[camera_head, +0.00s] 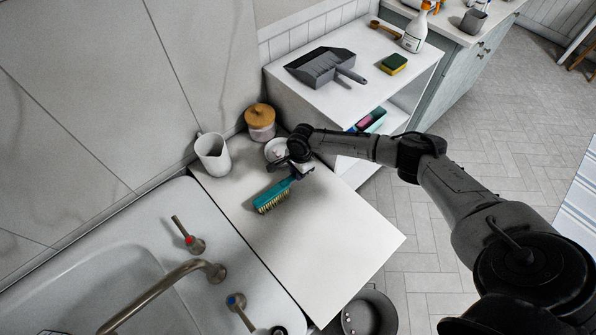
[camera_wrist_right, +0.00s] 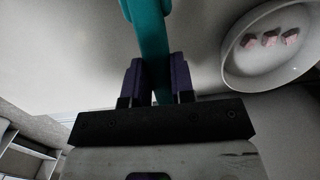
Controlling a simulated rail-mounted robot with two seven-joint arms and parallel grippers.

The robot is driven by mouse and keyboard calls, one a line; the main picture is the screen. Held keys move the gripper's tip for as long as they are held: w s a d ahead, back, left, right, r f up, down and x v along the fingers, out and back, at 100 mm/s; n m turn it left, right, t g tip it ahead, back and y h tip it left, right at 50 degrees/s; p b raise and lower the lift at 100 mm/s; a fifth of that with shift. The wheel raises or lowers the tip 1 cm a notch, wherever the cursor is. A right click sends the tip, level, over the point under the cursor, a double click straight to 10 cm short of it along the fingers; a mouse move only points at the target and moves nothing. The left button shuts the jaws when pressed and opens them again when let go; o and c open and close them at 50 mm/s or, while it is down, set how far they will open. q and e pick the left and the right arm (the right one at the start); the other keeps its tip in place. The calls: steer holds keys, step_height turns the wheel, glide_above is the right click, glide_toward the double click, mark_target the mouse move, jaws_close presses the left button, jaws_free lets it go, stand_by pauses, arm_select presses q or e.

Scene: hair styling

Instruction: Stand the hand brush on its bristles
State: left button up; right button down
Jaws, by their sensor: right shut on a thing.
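The hand brush (camera_head: 272,195) is teal with pale yellowish bristles. In the head view it is over the white counter (camera_head: 330,235), with its bristle side showing toward the lower left and its handle toward the upper right. My right gripper (camera_head: 300,170) is shut on the brush's handle. In the right wrist view the teal handle (camera_wrist_right: 150,40) runs up between the two fingers of my right gripper (camera_wrist_right: 155,80). I cannot tell whether the bristles touch the counter. The left gripper is not in view.
A white bowl (camera_wrist_right: 262,75) with pink pieces sits close beside the gripper. A white pitcher (camera_head: 212,153) and a wooden-lidded jar (camera_head: 260,120) stand behind. The sink (camera_head: 90,270) is to the left. The counter's front part is clear.

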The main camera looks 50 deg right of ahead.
steer(key=c, duration=0.9)
jaws_free()
steer(key=shift+r, duration=0.1)
steer(key=r, duration=0.4)
steer(key=d+r, duration=0.1)
steer(key=r, duration=0.8)
steer(key=shift+s+d+r, duration=0.1)
steer(key=shift+d+r, duration=0.1)
steer(key=shift+r, duration=0.15)
steer(key=shift+a, duration=0.1)
